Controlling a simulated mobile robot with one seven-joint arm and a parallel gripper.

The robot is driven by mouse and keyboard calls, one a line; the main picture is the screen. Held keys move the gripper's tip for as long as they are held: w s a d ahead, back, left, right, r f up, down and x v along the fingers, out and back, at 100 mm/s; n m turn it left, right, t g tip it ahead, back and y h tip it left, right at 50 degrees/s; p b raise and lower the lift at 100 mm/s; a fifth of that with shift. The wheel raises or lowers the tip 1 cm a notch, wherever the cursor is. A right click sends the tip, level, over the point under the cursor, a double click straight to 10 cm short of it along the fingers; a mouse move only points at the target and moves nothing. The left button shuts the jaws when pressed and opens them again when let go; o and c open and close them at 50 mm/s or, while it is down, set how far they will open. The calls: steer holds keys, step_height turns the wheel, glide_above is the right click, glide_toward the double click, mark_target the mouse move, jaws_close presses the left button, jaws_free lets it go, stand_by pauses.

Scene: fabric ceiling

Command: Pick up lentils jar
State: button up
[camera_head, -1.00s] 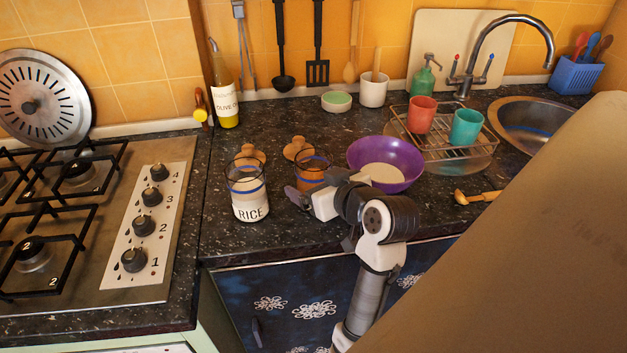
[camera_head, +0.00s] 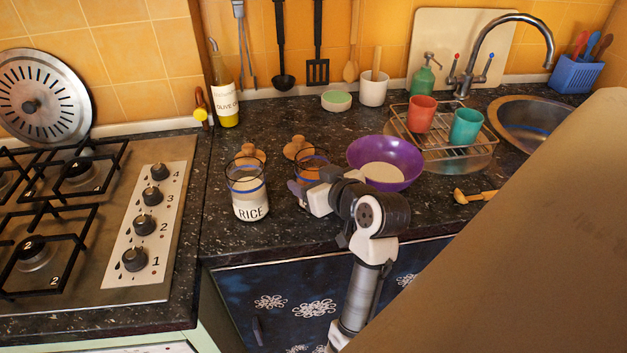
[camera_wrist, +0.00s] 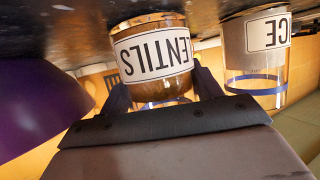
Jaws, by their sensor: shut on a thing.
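The lentils jar (camera_wrist: 152,55) is a clear jar with brown contents and a white label. It appears upside down in the wrist view, between the two dark fingers of my gripper (camera_wrist: 163,92). The fingers are shut on its sides, nearer its open rim than its base. In the head view the jar (camera_head: 312,163) is partly hidden behind my gripper (camera_head: 298,190), and its blue band shows. I cannot tell whether its base touches the counter.
The rice jar (camera_head: 250,205) stands close on the left. A purple bowl (camera_head: 398,155) is close on the right. Two cork lids (camera_head: 298,147) lie behind. The stove (camera_head: 150,220) is left, and the dish rack (camera_head: 450,150) is right. The dark counter's front is clear.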

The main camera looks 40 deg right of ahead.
steer(key=shift+r, duration=0.1)
step_height(320, 180, up, 20)
steer(key=b, duration=0.1)
stand_by(0.5)
stand_by(0.4)
